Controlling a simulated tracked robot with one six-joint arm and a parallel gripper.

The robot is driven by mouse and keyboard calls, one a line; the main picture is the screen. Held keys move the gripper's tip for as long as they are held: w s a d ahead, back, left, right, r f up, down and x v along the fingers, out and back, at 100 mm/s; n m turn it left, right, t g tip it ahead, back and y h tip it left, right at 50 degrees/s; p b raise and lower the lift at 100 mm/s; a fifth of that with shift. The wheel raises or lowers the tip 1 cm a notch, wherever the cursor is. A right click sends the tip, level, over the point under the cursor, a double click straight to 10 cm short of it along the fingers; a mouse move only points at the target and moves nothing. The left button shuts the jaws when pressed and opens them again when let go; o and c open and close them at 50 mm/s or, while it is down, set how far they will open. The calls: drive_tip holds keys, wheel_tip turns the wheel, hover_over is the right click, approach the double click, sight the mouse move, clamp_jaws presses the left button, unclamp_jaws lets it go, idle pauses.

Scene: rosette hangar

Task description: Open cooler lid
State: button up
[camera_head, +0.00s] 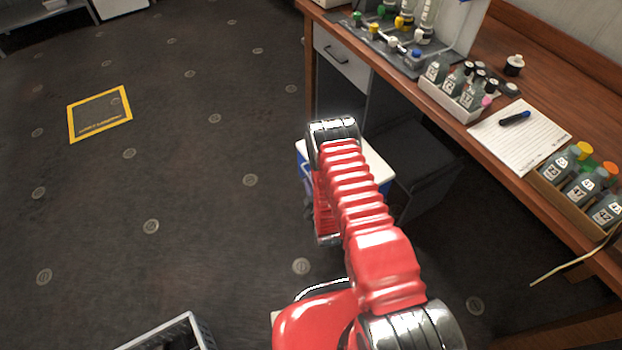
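A cooler (376,168) with a white top and blue body stands on the floor beside the desk. My red arm crosses in front of it and hides most of it, so only its right side and a small left corner show. I cannot tell whether its lid is open or shut. My gripper is hidden behind my own arm, somewhere near the cooler's left side. Whether it touches the cooler does not show.
A wooden desk (541,205) at the right holds bottles in boxes, a paper (520,135) with a pen, and a tray of vials. A grey crate (190,325) is at the bottom left.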

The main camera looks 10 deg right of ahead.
drive_tip(key=shift+w+f, duration=0.15)
drive_tip(key=shift+w, duration=0.55)
drive_tip(key=shift+c, duration=0.4)
clamp_jaws()
